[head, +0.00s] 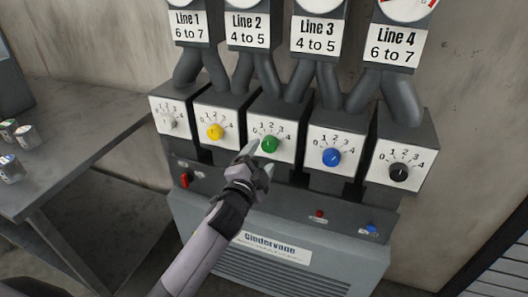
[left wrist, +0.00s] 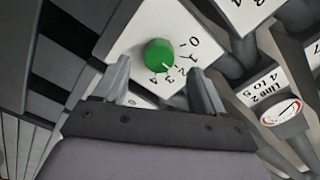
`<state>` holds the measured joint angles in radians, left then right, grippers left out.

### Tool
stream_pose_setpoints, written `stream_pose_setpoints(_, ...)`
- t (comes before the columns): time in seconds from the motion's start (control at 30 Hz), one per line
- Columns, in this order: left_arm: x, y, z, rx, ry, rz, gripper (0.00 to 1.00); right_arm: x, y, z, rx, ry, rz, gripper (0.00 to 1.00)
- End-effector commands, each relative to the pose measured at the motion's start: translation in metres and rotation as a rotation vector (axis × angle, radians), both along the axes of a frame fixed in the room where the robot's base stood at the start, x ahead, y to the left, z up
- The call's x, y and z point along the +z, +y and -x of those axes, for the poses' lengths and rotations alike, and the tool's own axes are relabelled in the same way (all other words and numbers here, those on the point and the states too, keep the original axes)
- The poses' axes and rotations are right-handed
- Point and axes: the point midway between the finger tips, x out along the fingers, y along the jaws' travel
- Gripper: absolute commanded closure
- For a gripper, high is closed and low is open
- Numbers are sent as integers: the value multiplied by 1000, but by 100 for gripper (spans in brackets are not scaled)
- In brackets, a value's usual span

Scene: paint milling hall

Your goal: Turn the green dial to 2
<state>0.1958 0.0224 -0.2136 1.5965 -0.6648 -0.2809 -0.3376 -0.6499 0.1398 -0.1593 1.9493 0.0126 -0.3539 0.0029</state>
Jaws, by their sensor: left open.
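The green dial (head: 269,144) is the middle one in a row of dials on white-faced boxes, with a 0 to 4 scale around it. In the left wrist view the green dial (left wrist: 159,53) shows a small pale mark toward the 2 and 3; I cannot tell exactly which. My left gripper (head: 260,160) is in front of the green dial's box, its fingers at the dial's lower left. In the left wrist view the gripper (left wrist: 160,86) is open and empty, with the dial beyond the gap between its fingertips. My right gripper is not in view.
A yellow dial (head: 215,132) and a blue dial (head: 332,157) flank the green one; a white dial (head: 169,122) and a black dial (head: 398,172) are at the ends. Below, a ledge carries a red switch (head: 185,180). A table (head: 75,150) with small cans stands left.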

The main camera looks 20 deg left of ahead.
Motion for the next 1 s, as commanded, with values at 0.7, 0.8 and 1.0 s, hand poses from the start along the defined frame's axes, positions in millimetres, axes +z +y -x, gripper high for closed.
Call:
stream_pose_setpoints(0.7,1,1,30,1,-1,-2,29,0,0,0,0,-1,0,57)
stream_pose_setpoints(0.8,0,1,30,0,0,0,29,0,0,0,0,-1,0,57)
stream_pose_setpoints(1.0,-39,5,56,-3,91,105,29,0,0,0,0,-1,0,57)
